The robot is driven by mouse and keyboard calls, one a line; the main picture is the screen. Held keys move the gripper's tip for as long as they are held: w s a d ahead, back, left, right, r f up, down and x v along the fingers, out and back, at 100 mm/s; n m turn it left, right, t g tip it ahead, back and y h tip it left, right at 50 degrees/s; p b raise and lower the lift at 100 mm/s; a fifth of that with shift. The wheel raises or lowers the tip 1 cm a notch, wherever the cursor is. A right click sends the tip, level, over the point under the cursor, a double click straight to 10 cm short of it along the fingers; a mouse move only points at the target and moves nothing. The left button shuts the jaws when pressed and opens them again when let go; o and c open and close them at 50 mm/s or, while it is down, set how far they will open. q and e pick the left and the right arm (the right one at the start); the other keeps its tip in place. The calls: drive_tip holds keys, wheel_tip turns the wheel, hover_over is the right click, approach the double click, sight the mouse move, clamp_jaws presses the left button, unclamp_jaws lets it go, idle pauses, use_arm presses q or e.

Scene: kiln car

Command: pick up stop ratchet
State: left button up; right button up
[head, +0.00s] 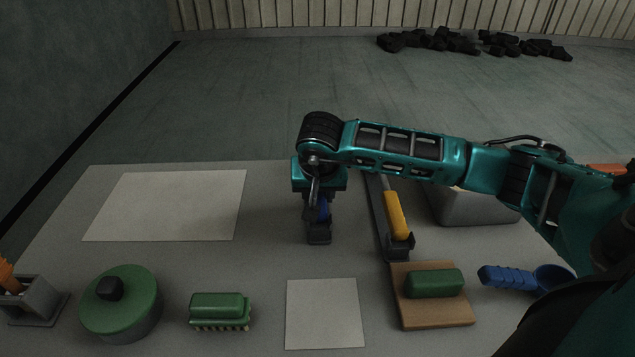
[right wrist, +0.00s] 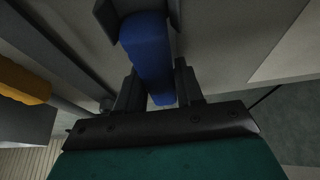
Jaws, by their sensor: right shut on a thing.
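My right gripper (head: 317,213) points down over the middle of the table and is shut on a blue handle, which I take to be the stop ratchet (head: 324,209). In the right wrist view the blue handle (right wrist: 147,47) lies between the two fingers (right wrist: 156,88). Its far end is at a dark grey holder (right wrist: 106,14), which stands on the table in the head view (head: 318,239). I cannot tell whether the handle is still seated in it. My left gripper is not in view.
Right of the gripper is a dark rail (head: 381,222) with a yellow-handled tool (head: 397,215). A grey bin (head: 475,208), wooden block (head: 438,313) with green piece, and blue scoop (head: 510,278) are farther right. Front left are a green-lidded pot (head: 138,290) and green brush (head: 220,307).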

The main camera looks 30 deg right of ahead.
clamp_jaws()
drive_tip(key=shift+r, duration=0.15)
wheel_tip(320, 180, up, 20)
drive_tip(key=p, duration=0.2)
drive_tip(key=shift+p, duration=0.3)
drive_tip(key=shift+o, duration=0.8)
unclamp_jaws()
clamp_jaws()
